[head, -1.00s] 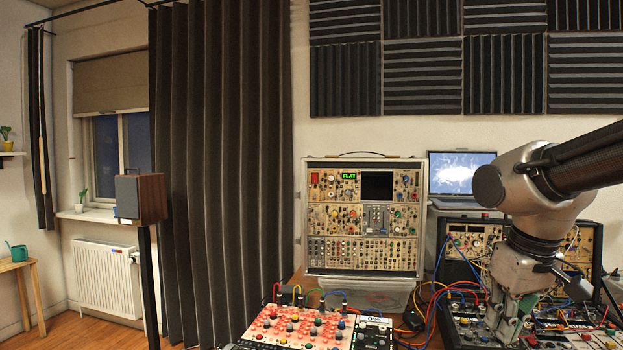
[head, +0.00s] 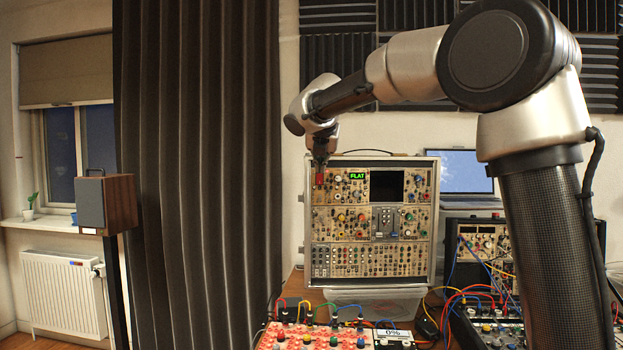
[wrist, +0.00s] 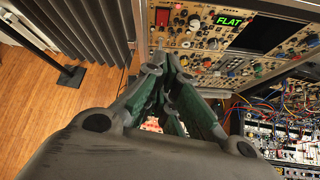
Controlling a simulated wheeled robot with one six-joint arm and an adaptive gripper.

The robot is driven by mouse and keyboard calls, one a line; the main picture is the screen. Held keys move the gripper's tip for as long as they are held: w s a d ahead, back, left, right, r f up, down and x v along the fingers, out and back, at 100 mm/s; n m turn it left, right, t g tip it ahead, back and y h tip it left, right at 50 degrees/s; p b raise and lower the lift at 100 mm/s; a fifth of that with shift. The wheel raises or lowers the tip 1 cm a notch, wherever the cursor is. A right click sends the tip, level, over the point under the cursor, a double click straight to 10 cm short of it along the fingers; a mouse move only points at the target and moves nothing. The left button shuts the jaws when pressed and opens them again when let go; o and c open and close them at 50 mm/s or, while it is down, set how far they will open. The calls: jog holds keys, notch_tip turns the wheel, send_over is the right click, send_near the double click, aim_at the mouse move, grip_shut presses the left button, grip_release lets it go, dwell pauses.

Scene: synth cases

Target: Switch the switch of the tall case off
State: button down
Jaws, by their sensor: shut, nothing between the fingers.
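The tall case (head: 372,262) stands upright at the back of the table, with knobs, a dark screen and a green display reading "FLAT". Its red switch (wrist: 162,17) is in the panel's upper left corner, seen at the top of the wrist view. In the head view, the red switch (head: 320,178) is partly behind my gripper. My gripper (head: 320,166) is at the case's upper left corner. In the wrist view, my gripper (wrist: 168,62) is shut and empty, pointing toward the panel just below the red switch. I cannot tell whether it touches the panel or how the switch is set.
A lower case with patch cables (head: 485,245) stands right of the tall case, with a laptop (head: 455,172) behind it. A red-topped panel with knobs (head: 290,338) lies in front. A speaker on a stand (head: 105,204) and a dark curtain (head: 195,170) are at the left.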

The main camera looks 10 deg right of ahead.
jog(key=shift+n, duration=1.2)
send_near(319, 182)
jog(key=f, duration=0.1)
jog(key=w+f, duration=0.1)
jog(key=f, duration=0.1)
jog(key=w+f, duration=0.1)
jog(key=shift+d+f, duration=0.25)
jog(key=shift+w+d+r, duration=0.15)
jog(key=shift+w, duration=0.65)
jog(key=shift+w+r, duration=0.2)
jog(key=shift+w, duration=0.15)
